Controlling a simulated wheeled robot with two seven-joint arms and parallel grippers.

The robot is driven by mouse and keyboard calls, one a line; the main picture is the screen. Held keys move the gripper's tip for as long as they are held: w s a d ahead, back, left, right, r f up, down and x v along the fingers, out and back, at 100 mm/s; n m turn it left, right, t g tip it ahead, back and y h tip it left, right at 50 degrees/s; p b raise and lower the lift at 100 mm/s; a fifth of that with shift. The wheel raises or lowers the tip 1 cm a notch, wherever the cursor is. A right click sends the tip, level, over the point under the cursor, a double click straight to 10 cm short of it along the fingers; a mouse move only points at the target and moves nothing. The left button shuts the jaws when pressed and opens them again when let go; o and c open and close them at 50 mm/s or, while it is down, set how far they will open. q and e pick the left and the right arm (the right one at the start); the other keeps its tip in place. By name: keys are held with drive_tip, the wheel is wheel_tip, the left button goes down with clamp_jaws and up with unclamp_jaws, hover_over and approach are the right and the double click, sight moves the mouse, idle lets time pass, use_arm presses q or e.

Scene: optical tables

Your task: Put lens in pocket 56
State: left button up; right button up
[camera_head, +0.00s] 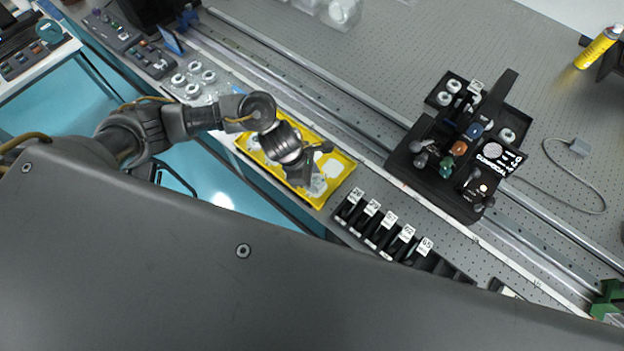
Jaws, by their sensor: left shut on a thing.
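My left gripper (312,181) reaches down over the yellow tray (345,165) and is shut. The lens between its fingers is too small and too covered by the gripper to make out clearly. A black rack of pockets (380,236) stands to the right of the tray, on the near side of the table. Its pockets carry small white number labels. The digits are too small to read surely, so I cannot tell which pocket is 56. The gripper is apart from the rack. My right gripper is not in view.
A black device with coloured knobs (452,160) stands on the metal rail (362,118) behind the rack. Several white round parts (194,78) sit left of the tray. A grey cable (572,205) lies at the right. The far perforated tabletop (415,45) is mostly clear.

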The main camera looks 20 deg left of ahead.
use_arm(q)
drive_tip(key=shift+w+a+f, duration=0.2)
drive_tip(key=shift+a+f, duration=0.05)
drive_tip(key=shift+f, duration=1.6)
drive_tip(key=o, duration=1)
drive_tip(key=shift+o, duration=0.2)
drive_tip(key=b+v, duration=0.1)
drive_tip(key=v, duration=1.1)
